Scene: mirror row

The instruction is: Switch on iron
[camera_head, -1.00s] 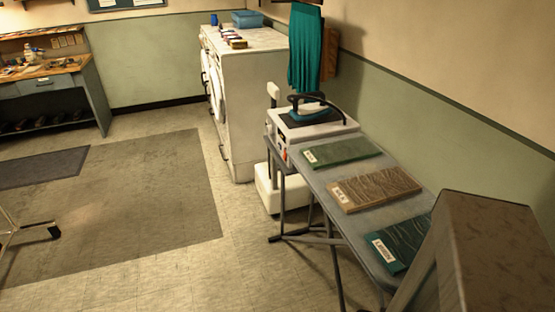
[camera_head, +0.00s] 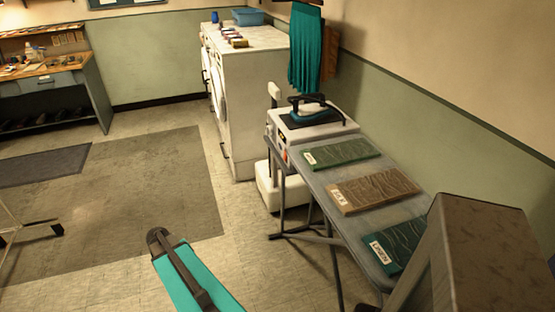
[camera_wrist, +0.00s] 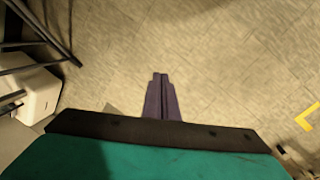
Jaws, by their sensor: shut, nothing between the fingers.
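The iron (camera_head: 309,108), dark with a teal body and a black handle, rests on a dark plate on top of a white station (camera_head: 325,132) at the far end of the ironing table. A small orange-red spot (camera_head: 282,153) shows on the station's left side; I cannot tell whether it is the switch. My gripper (camera_wrist: 160,78) is shut and empty in the wrist view, pointing down over bare floor, apart from the iron. My teal arm shows low in the head view, away to the left of the table; the fingertips cannot be made out there.
Green (camera_head: 340,153), brown (camera_head: 373,190) and teal (camera_head: 402,240) labelled fabric boards lie along the table (camera_head: 320,185). A brown-topped block (camera_head: 490,245) stands at the near right. White machines (camera_head: 262,100) stand behind, with teal cloth (camera_head: 306,50) hanging above the iron. Floor left of the table is open.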

